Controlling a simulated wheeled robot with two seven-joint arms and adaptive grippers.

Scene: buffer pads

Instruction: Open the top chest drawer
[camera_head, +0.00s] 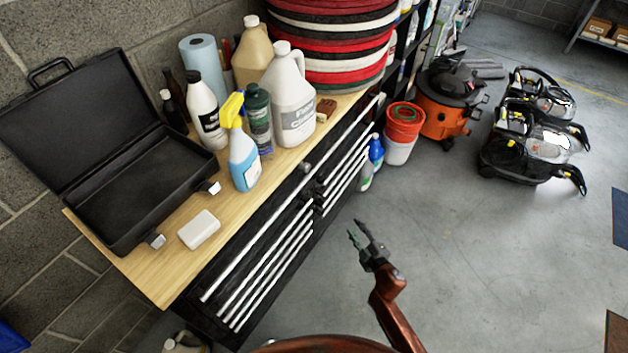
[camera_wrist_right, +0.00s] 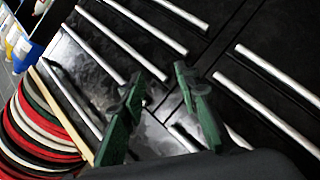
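The black tool chest (camera_head: 210,318) stands along the wall under a wooden top, with several silver bar handles on its front. The top drawer shows a long silver handle (camera_head: 257,242) just below the wooden top, and the drawers look shut. My right gripper (camera_head: 358,233) is over the floor in front of the chest, apart from the handles. In the right wrist view its two green fingers (camera_wrist_right: 160,76) are spread with nothing between them, facing the drawer fronts. My left gripper is not in view.
The wooden top (camera_head: 165,270) holds an open black case (camera_head: 120,170), a white block (camera_head: 199,229), several bottles and a stack of round pads (camera_head: 330,45). Buckets (camera_head: 402,130) and an orange vacuum (camera_head: 440,110) stand beyond the chest. The grey floor in front is clear.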

